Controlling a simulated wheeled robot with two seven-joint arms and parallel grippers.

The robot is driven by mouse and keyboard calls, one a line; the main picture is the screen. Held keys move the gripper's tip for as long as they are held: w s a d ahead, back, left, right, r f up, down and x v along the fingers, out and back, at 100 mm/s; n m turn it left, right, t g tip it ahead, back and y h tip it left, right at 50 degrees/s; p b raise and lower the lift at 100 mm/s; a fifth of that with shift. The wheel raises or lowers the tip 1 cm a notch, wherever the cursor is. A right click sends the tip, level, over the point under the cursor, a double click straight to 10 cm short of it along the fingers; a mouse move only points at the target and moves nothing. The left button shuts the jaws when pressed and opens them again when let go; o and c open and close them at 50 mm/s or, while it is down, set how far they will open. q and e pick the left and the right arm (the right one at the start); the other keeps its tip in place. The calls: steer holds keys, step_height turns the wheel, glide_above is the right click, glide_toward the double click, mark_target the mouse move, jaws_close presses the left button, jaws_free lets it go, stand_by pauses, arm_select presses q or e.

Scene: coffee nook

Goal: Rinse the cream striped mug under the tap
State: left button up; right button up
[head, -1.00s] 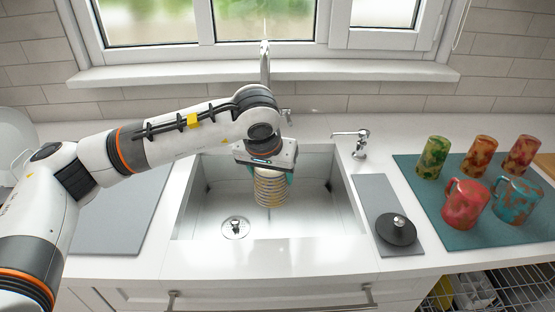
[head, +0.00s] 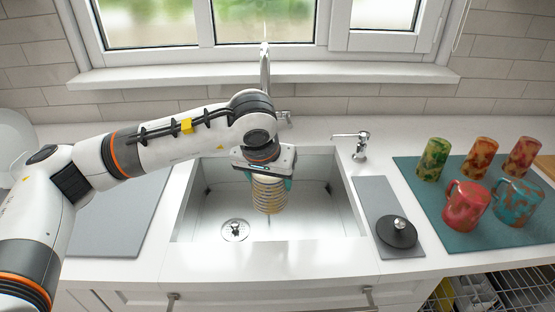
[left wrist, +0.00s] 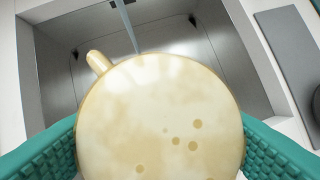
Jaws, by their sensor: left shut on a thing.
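The cream striped mug (head: 268,196) hangs over the sink basin (head: 330,215), below my left gripper (head: 267,181). My left gripper is shut on the mug, with teal finger pads on both sides of it. In the left wrist view the mug (left wrist: 160,118) shows a round cream face with brown spots, and its handle points up and left. The tap (head: 264,72) rises behind the sink, and my arm hides part of it. A thin line shows below the mug, and a bluish strip (left wrist: 126,25) runs past it; this looks like water. My right gripper is not in view.
A teal mat (head: 475,235) at right holds a red mug (head: 465,206), a blue mug (head: 516,202) and several tumblers. A grey mat (head: 372,190) with a dark round lid (head: 397,233) lies right of the sink. A soap dispenser (head: 360,146) stands behind it.

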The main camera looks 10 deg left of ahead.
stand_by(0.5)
arm_select(q)
steer(key=shift+s+r+p, duration=0.15)
steer(key=shift+s+r, duration=0.9)
steer(key=shift+s, duration=0.25)
steer(key=shift+s+r+p, duration=0.15)
steer(key=shift+s+r, duration=0.85)
steer(key=shift+s, duration=0.25)
